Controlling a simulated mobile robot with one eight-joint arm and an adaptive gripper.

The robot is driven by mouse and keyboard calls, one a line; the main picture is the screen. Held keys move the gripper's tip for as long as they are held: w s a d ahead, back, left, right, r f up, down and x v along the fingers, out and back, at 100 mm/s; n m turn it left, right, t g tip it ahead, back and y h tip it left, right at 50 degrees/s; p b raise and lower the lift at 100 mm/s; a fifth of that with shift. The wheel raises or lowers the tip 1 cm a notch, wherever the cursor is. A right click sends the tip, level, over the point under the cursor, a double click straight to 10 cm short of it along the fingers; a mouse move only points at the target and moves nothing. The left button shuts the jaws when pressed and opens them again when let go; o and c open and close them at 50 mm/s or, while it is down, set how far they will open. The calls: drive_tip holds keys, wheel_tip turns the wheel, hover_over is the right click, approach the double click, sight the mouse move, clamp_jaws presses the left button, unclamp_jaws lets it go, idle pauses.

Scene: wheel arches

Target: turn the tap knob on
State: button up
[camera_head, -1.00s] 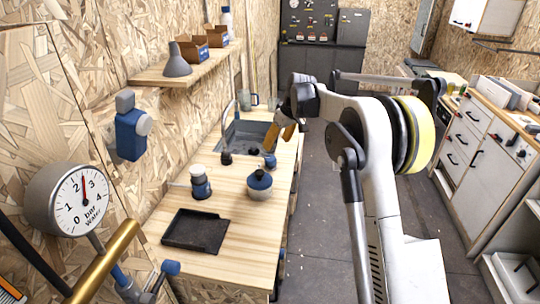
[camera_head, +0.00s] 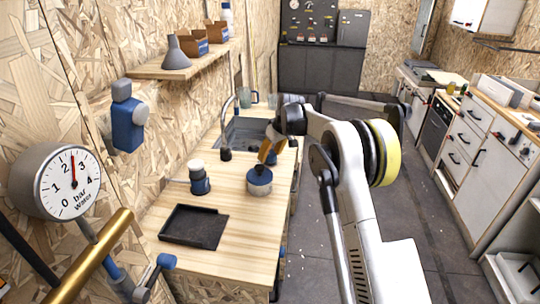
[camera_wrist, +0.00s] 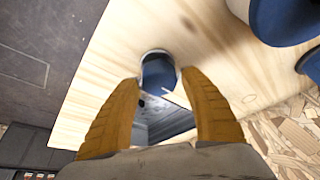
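A blue handle (camera_head: 167,261) sits on pipework at lower left, below the water gauge (camera_head: 62,182). My gripper (camera_head: 269,152) is over the counter near the sink, with orange fingers pointing down. In the wrist view the fingers (camera_wrist: 160,90) are spread. A small blue round thing with a pale rim (camera_wrist: 158,72) shows between them, and I see no contact.
On the counter (camera_head: 245,235) stand a blue-and-grey kettle (camera_head: 259,182) close to my gripper, a blue jar with a white lid (camera_head: 199,178), and a black tray (camera_head: 194,227). A shelf (camera_head: 180,65) with boxes juts from the left wall. The floor (camera_head: 310,230) at right is clear.

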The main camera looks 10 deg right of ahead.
drive_tip(key=c, duration=0.8)
drive_tip(key=shift+o, duration=0.2)
drive_tip(key=shift+m, duration=0.4)
drive_tip(key=m+h+p, duration=0.1)
drive_tip(key=m+p, duration=0.1)
drive_tip(key=m, duration=0.1)
drive_tip(key=shift+r+t, duration=0.1)
drive_tip(key=shift+t, duration=0.3)
drive_tip(key=m+h+p, duration=0.1)
drive_tip(key=m, duration=0.1)
drive_tip(key=m+h, duration=0.1)
drive_tip(key=m, duration=0.2)
drive_tip(key=shift+d+m+h+p, duration=0.1)
drive_tip(key=shift+m+h+p, duration=0.2)
drive_tip(key=shift+p, duration=0.05)
drive_tip(key=m, duration=0.2)
drive_tip(key=m+g+h+p, duration=0.1)
drive_tip(key=m, duration=0.1)
drive_tip(key=shift+d+h, duration=0.1)
drive_tip(key=shift+h, duration=0.2)
drive_tip(key=shift+s+d+m+g+h+p, duration=0.1)
drive_tip(key=shift+m+g+h+p, duration=0.2)
drive_tip(key=shift+m, duration=0.8)
drive_tip(key=shift+m+g+h+p, duration=0.2)
drive_tip(key=shift+m+g+p, duration=0.15)
drive_tip(key=shift+m, duration=0.75)
